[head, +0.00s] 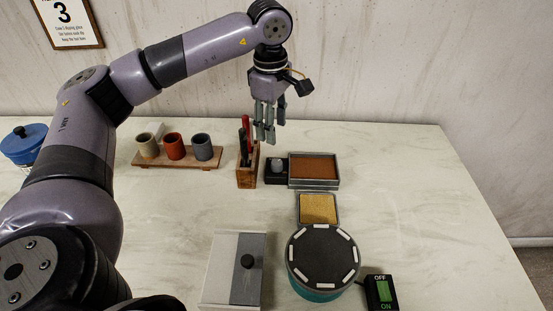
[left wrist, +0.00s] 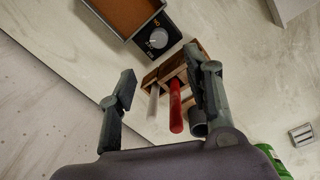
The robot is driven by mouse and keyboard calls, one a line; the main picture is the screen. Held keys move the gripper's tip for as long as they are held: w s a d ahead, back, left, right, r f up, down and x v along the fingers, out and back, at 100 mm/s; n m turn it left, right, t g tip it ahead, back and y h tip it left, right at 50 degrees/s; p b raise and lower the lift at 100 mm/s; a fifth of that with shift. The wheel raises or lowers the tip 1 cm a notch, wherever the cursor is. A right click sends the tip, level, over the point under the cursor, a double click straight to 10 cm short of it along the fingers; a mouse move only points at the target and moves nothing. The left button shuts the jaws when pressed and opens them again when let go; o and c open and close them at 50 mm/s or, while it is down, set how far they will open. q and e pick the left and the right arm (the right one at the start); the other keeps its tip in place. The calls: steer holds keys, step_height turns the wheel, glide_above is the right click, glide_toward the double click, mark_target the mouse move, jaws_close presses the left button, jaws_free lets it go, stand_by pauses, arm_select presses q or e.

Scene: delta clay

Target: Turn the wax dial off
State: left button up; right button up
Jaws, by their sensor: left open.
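The wax dial (head: 277,167) is a small pale knob on a black box, joined to the left side of a metal tray of brown wax (head: 315,168). In the left wrist view the dial (left wrist: 158,39) shows as a pale round knob on a black face with small marks; I cannot tell its setting for sure. My left gripper (head: 268,128) points down, open and empty, above the back of the table near the wooden tool holder. In the left wrist view its fingers (left wrist: 162,72) are spread, with the dial beyond them. My right gripper is not in view.
The wooden tool holder (head: 246,175) with a red-handled tool stands just left of the dial. A cup rack (head: 178,162), gold sponge-like pad (head: 318,208), round turntable (head: 323,255), ON/OFF switch (head: 381,292) and grey knobbed box (head: 222,270) are around. The table's right side is clear.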

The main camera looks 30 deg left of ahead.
mark_target(277, 163)
arm_select(q)
steer(key=f, duration=0.7)
steer(key=f+p, duration=0.1)
steer(key=f, duration=0.3)
steer(key=shift+w+d, duration=0.15)
steer(key=shift+w, duration=0.2)
steer(key=shift+f, duration=0.4)
steer(key=c, duration=0.4)
jaws_close()
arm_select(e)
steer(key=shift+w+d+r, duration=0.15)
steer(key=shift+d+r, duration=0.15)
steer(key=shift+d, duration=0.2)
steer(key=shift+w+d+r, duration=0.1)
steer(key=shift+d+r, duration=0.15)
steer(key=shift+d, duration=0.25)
